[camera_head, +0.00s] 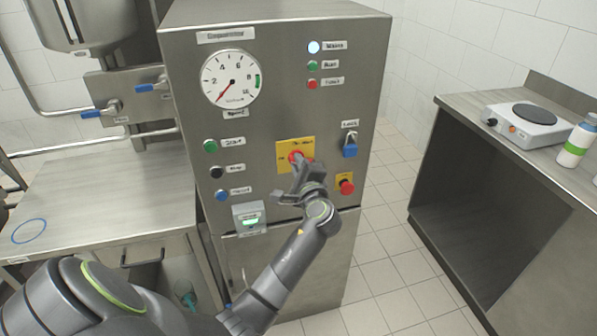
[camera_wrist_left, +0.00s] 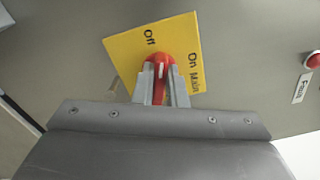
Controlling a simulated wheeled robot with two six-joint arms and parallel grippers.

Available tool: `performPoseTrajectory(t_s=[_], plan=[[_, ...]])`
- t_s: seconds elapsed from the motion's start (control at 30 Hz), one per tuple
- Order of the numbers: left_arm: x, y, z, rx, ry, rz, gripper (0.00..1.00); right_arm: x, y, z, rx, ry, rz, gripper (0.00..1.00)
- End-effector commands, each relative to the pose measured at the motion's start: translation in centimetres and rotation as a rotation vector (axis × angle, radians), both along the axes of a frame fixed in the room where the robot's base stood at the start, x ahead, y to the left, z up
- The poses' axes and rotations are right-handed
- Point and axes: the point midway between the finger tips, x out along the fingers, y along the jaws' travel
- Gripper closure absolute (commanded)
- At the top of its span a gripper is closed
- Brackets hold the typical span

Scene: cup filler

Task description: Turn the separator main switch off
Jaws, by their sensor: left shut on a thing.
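The main switch is a red rotary handle (camera_head: 295,157) on a yellow plate (camera_head: 282,147) on the front of the grey steel cabinet. In the left wrist view the red handle (camera_wrist_left: 159,61) sits on the tilted yellow plate (camera_wrist_left: 130,52), with "Off" and "On Main" lettered on it. My left gripper (camera_head: 300,169) is shut on the handle; its fingers (camera_wrist_left: 161,85) lie on both sides of the handle. The fingers hide part of the handle, and I cannot tell exactly which label it points to. My right gripper is not in view.
A blue padlock (camera_head: 350,150) and a red emergency button (camera_head: 346,187) are right of the switch. Start and stop buttons (camera_head: 210,146) are left. The top lamp (camera_head: 313,47) glows bluish white. The gauge (camera_head: 231,78) needle is at its low end.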

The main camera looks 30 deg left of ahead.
Motion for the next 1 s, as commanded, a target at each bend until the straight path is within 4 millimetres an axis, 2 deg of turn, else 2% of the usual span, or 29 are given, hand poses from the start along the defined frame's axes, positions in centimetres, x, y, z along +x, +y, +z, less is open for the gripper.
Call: performPoseTrajectory(t_s=[0.1, 0.4, 1.0], plan=[[0.0, 0.0, -0.3, -0.062, -0.079, -0.001, 1.0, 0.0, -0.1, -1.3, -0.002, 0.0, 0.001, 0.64], [0.0, 0.0, -0.2, -0.187, -0.223, 0.0, 1.0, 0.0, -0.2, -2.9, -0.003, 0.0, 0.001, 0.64], [0.0, 0.0, -0.1, -0.251, -0.296, -0.001, 1.0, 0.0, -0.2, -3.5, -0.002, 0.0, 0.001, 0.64]])
